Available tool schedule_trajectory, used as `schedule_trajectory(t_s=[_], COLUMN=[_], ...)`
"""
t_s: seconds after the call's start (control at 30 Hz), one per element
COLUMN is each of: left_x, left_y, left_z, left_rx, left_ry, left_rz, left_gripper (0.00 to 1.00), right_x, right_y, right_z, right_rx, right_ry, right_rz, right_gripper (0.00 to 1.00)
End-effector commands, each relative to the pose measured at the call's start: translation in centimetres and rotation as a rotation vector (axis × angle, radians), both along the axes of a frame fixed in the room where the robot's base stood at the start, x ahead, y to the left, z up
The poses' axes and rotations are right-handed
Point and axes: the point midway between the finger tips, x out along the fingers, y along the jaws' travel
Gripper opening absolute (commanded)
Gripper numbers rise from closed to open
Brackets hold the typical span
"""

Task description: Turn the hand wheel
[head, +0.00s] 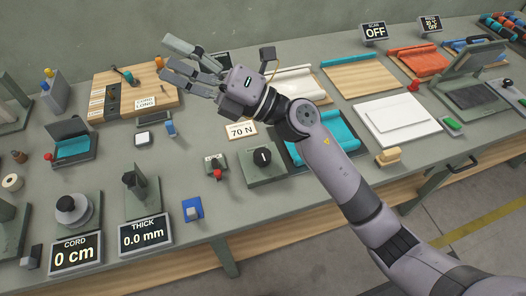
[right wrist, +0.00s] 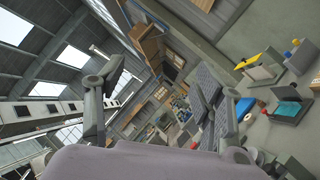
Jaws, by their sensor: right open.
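No plain spoked hand wheel stands out. A round black dial (head: 262,157) sits on a grey-green box near the middle front of the bench in the head view. A grey round knob or spool (head: 71,208) stands behind the cord display at the front left; I cannot tell which is the hand wheel. My right gripper (head: 167,58) is raised above the back left of the bench, fingers spread, open and empty, apart from both. In the right wrist view the open fingers (right wrist: 172,78) have nothing between them. My left gripper is not in view.
A wooden board (head: 135,98) lies below and left of the right gripper. A small box with a red button (head: 217,174) stands left of the dial. A teal-covered tray (head: 335,135) lies partly under my right arm. A thickness display (head: 145,234) stands at the front.

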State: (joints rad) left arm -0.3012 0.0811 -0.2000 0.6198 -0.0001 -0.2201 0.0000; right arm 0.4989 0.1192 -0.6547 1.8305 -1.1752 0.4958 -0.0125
Motion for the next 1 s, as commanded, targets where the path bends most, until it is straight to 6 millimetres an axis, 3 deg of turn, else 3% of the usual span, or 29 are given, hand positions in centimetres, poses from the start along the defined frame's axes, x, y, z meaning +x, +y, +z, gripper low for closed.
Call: schedule_trajectory(t_s=[0.03, 0.1, 0.2, 0.27, 0.4, 0.5, 0.6, 0.7, 0.87, 1.0], left_x=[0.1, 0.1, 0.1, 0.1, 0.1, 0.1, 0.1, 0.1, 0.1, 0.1], left_y=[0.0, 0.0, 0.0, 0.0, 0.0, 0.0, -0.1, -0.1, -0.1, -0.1], left_z=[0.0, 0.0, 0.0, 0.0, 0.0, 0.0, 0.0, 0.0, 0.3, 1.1], left_rx=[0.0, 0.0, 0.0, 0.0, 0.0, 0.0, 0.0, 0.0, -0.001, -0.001], left_ry=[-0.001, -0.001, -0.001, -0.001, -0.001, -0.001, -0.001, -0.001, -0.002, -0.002], left_rz=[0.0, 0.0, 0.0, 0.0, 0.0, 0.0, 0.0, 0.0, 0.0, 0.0], left_gripper=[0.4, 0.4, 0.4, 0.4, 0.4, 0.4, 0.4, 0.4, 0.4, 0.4], right_x=[-1.2, -2.8, -3.6, -3.0, 0.4, 3.2, 5.2, 6.2, 6.4, 6.3], right_y=[2.1, 4.2, 5.0, 4.2, -1.2, -6.1, -10.1, -12.6, -13.6, -13.6], right_z=[-0.9, -3.7, -8.6, -11.7, -16.7, -17.7, -17.3, -16.6, -17.0, -18.9], right_rx=[-0.126, -0.325, -0.637, -0.839, -1.324, -1.622, -1.838, -1.96, -2.01, -2.005], right_ry=[-0.115, -0.261, -0.438, -0.522, -0.633, -0.637, -0.607, -0.575, -0.556, -0.557], right_rz=[0.074, 0.18, 0.317, 0.388, 0.513, 0.561, 0.583, 0.592, 0.598, 0.602], right_gripper=[0.63, 0.63, 0.63, 0.63, 0.63, 0.63, 0.63, 0.63, 0.63, 0.63])
